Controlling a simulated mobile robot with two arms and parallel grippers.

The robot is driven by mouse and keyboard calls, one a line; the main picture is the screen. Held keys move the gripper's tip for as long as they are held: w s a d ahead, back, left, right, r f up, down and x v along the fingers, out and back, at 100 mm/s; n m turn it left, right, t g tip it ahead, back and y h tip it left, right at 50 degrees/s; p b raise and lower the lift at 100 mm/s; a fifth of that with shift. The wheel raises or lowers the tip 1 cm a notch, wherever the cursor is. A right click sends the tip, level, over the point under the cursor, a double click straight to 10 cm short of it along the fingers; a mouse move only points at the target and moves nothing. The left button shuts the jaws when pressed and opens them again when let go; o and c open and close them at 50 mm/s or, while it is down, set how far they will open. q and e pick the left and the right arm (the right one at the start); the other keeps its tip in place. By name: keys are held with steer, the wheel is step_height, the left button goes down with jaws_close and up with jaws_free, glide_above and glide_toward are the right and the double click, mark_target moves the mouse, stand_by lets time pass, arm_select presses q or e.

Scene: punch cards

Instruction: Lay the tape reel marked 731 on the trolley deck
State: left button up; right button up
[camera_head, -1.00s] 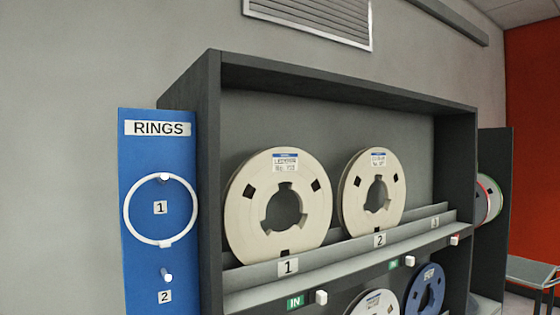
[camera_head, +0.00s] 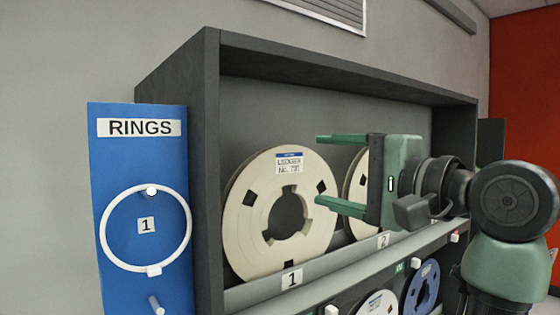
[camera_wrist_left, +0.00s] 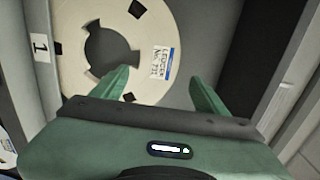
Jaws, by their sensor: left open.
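The cream tape reel (camera_head: 243,232) stands upright in slot 1 of the rack. Its label seems to read "LEDGER No. 731", in small print. It also fills much of the left wrist view (camera_wrist_left: 75,65), label facing the camera. My left gripper (camera_head: 320,170) is open and empty, its two green fingers pointing left, at the reel's right side. In the left wrist view its fingers (camera_wrist_left: 158,75) spread near the label edge; I cannot tell whether they touch the reel. My right gripper is not in view. I cannot see the trolley deck for certain.
A second cream reel (camera_head: 352,190) stands in slot 2, partly hidden by my gripper. The rack's dark side wall (camera_head: 209,150) rises left of reel 1. A blue RINGS board (camera_head: 115,180) holds a white ring. More reels, one blue (camera_head: 432,280), stand on the shelf below.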

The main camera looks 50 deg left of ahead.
mark_target(290, 165)
arm_select(q)
steer(key=a, duration=0.6)
steer(key=shift+w+a, duration=0.3)
steer(key=shift+w, duration=0.05)
steer(key=shift+w+a, duration=0.1)
steer(key=shift+a, duration=0.95)
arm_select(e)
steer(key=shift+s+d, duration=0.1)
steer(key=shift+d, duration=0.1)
